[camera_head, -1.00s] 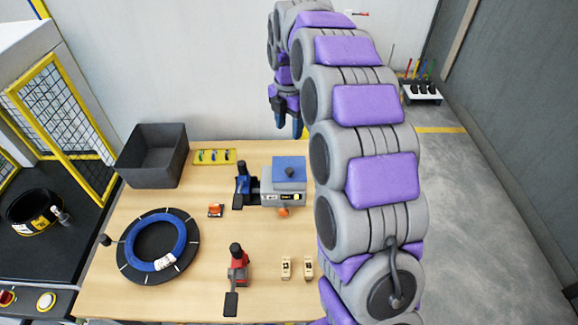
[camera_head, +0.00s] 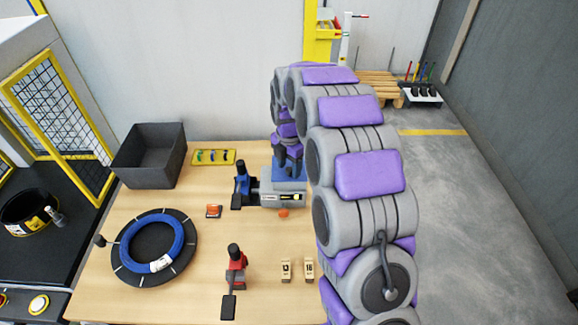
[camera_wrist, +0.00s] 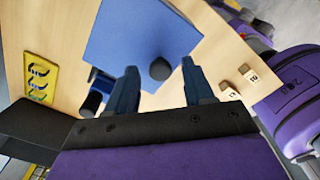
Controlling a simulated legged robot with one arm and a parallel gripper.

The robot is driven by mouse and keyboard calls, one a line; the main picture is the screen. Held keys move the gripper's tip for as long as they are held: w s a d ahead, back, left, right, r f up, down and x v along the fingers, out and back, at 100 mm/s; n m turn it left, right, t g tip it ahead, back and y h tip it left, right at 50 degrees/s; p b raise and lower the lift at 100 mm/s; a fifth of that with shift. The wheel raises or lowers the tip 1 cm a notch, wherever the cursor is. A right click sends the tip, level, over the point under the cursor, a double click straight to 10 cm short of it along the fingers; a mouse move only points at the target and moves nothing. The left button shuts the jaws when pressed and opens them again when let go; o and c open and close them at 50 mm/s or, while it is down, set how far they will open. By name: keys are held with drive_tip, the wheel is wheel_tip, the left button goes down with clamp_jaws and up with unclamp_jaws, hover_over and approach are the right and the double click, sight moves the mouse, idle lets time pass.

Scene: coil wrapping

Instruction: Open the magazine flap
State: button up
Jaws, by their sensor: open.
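A blue square flap (camera_head: 278,176) lies on top of a grey box-shaped magazine (camera_head: 272,199) at the back right of the wooden table; it looks closed. In the wrist view the blue flap (camera_wrist: 125,30) fills the upper middle, with a dark round knob (camera_wrist: 160,69) near its lower edge. My gripper (camera_head: 290,171) hangs fingers-down over the flap and partly hides it. In the wrist view my gripper (camera_wrist: 160,66) is open, with a blue finger on each side of the knob. I cannot tell how far above the flap the tips are; neither finger visibly touches the knob.
A blue-handled tool (camera_head: 241,186) stands left of the magazine. A dark bin (camera_head: 150,165), a yellow tray (camera_head: 214,157), a blue coil (camera_head: 133,256), a red-handled tool (camera_head: 236,268) and two small blocks (camera_head: 286,268) are on the table.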

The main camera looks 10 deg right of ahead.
drive_tip(key=shift+f, duration=0.1)
drive_tip(key=shift+c, duration=0.3)
clamp_jaws()
idle(0.4)
